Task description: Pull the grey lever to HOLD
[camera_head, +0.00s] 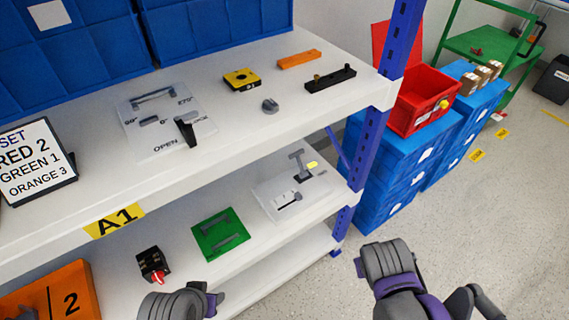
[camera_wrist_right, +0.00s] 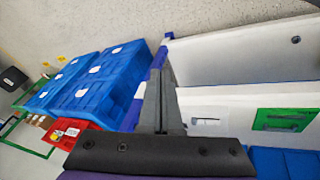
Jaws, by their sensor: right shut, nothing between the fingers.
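A lower grey handle sits nearer on the same plate. No HOLD label is legible. My right gripper (camera_wrist_right: 162,110) is shut and empty in the right wrist view, its fingers pointing toward the shelves, apart from the plate. In the head view only my right arm shows at the bottom right. A grey and purple part of my left arm shows at the bottom centre; its fingers are not visible.
The upper shelf (camera_head: 245,125) holds a panel (camera_head: 180,140) marked OPEN with a black lever. A green plate (camera_head: 220,235) and a small black box with a red part (camera_head: 153,265) are on the lower shelf. A blue post (camera_head: 375,125) and blue crates (camera_head: 400,150) stand right.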

